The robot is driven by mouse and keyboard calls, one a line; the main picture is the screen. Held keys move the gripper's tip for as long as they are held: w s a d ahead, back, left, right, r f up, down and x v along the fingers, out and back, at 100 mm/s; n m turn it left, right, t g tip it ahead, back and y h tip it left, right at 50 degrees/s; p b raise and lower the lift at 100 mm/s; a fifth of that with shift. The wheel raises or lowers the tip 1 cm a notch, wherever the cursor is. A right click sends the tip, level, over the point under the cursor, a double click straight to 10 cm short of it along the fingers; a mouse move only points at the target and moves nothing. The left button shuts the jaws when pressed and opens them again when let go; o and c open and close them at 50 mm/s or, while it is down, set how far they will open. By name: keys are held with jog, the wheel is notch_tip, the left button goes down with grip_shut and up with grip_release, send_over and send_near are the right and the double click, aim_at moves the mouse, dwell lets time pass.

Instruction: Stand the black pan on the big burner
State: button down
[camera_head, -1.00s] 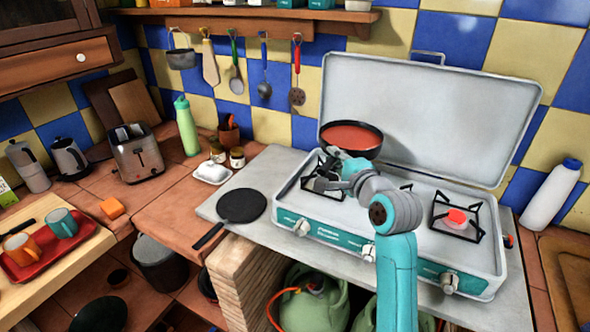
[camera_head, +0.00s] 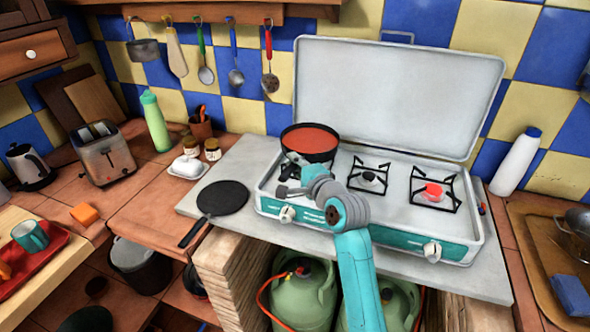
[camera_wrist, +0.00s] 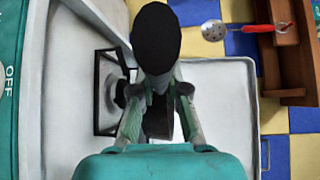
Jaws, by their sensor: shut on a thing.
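A round pan (camera_head: 311,139), black outside and red inside, is over the left burner of the camping stove (camera_head: 385,205), roughly level. My gripper (camera_head: 293,186) is just below and in front of the pan. In the wrist view my gripper (camera_wrist: 158,92) is shut on a black part of it, with a rounded black end (camera_wrist: 156,38) beyond the fingers. The pan largely hides the left burner, so I cannot tell whether it touches the grate. The middle burner (camera_head: 369,179) and the right burner with a red cap (camera_head: 434,191) are bare.
The stove's raised lid (camera_head: 400,90) stands behind the pan. A flat black griddle pan (camera_head: 222,198) lies on the counter at left. A white bottle (camera_head: 516,162) stands right of the stove. Jars (camera_head: 212,149) and a butter dish (camera_head: 188,169) are behind the griddle pan.

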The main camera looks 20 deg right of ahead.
jog(key=shift+f, duration=1.35)
jog(key=c, duration=1.2)
grip_release()
jog(key=shift+f, duration=0.1)
jog(key=shift+r, duration=0.25)
jog(key=v, duration=1.2)
